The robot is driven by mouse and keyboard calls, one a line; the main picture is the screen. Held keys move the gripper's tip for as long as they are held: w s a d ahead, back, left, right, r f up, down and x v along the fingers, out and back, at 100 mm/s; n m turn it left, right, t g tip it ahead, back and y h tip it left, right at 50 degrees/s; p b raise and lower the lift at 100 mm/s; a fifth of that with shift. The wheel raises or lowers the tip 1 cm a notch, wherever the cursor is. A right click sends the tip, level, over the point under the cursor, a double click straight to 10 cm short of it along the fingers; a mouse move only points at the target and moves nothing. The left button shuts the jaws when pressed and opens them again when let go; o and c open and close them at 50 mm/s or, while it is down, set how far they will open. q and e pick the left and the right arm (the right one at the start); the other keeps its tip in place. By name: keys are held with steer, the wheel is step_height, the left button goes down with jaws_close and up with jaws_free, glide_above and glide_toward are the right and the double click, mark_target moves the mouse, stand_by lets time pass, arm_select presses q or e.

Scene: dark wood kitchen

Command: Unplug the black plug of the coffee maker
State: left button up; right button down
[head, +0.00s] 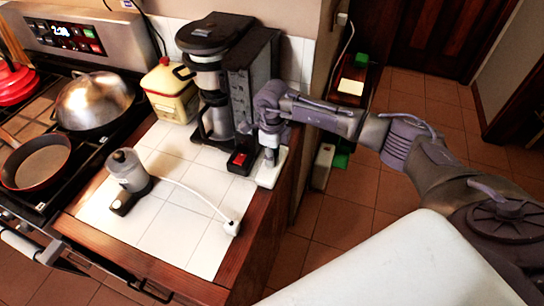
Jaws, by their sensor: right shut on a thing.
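The black coffee maker (213,38) stands at the back right of the white-tiled counter, with a metal jug in it. A white socket block (268,173) lies at the counter's right edge, beside a black part with a red top (242,159). My right gripper (270,150) points down over the socket block, just right of the coffee maker. It is shut on what seems to be the black plug, which the fingers mostly hide. I cannot tell whether the plug is seated in the block or clear of it. My left gripper is out of view.
A yellow container (171,92) stands left of the coffee maker. The stove with pans (36,162) is at left. Open floor (420,100) lies to the right.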

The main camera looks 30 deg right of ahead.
steer(key=shift+r, duration=0.15)
steer(key=shift+r+p, duration=1.7)
steer(key=shift+r, duration=1.15)
